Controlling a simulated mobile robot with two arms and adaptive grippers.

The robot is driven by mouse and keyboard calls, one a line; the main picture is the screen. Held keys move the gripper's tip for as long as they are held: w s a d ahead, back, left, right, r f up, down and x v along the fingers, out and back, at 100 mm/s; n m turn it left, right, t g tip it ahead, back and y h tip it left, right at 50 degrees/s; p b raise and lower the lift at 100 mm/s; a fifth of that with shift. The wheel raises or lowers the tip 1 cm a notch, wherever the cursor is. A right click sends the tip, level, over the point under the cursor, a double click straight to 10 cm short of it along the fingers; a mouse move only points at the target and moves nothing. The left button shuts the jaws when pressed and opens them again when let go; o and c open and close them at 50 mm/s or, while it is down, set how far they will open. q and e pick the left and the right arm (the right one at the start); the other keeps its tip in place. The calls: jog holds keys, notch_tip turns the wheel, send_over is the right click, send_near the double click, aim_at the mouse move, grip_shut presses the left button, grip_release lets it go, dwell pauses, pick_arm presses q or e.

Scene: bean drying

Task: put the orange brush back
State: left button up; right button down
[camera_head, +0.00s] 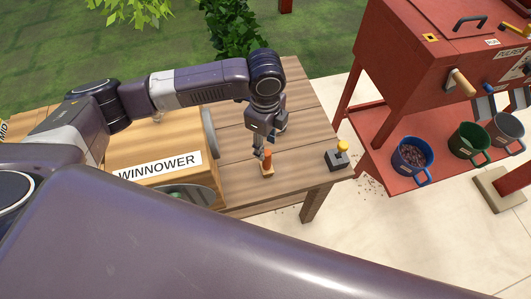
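The orange brush (268,164) stands about upright on the wooden table, to the right of the winnower; a pale part shows at its foot. My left gripper (264,152) points down at the top of the brush, with its fingertips by the orange handle. The fingers are small and overlap the brush here, so I cannot tell whether they are shut on it or only around it. My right gripper is not in view.
The wooden winnower (150,153) stands left of the brush. A small dark box with a yellow knob (338,157) sits at the table's right corner. A red pulper (440,60) stands to the right, with blue (411,158), green (468,141) and grey (504,130) buckets on its shelf.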

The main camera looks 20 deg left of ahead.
pick_arm(q)
jog(key=shift+r, duration=2)
jog(key=shift+s+f, duration=0.1)
